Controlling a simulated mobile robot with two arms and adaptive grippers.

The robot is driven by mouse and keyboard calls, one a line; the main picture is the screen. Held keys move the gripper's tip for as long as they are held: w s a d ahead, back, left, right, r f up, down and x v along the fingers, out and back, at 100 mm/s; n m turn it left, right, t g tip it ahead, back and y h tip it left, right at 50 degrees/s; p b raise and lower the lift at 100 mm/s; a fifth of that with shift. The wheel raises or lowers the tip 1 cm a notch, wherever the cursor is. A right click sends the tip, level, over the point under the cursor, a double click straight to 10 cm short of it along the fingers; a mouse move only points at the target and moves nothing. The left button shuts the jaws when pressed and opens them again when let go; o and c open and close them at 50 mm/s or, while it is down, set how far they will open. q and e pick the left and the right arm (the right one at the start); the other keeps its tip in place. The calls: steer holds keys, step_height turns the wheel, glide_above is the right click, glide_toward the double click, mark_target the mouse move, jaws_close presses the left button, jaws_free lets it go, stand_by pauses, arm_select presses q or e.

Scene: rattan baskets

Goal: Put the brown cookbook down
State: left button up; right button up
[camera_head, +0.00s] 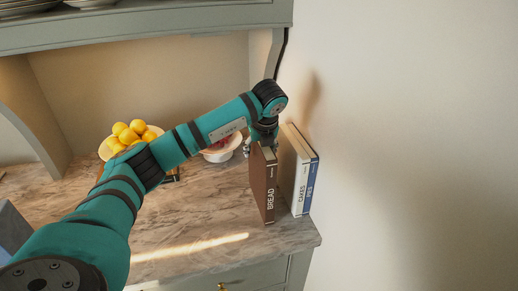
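The brown cookbook (264,187), lettered BREAD, is upright at the right end of the marble counter (200,215). It is just left of a white book (296,175) lettered CAKES and a blue book (309,185) lettered PIES, with a narrow gap between. My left gripper (265,143) reaches down to the top of the brown cookbook and appears shut on it. The fingertips are mostly hidden by the wrist and the book. I cannot tell whether the book's lower edge touches the counter. My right gripper is not in view.
A bowl of yellow fruit (103,149) and a white bowl (221,152) stand behind my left arm. A shelf (150,27) with dishes hangs above. A bare wall (420,140) is at the right. The counter's front is clear.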

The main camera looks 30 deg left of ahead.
arm_select(q)
steer(key=b+v, duration=0.2)
steer(key=v, duration=0.8)
steer(key=shift+r, duration=0.3)
steer(key=shift+v, duration=0.75)
steer(key=shift+s+d+f, duration=0.1)
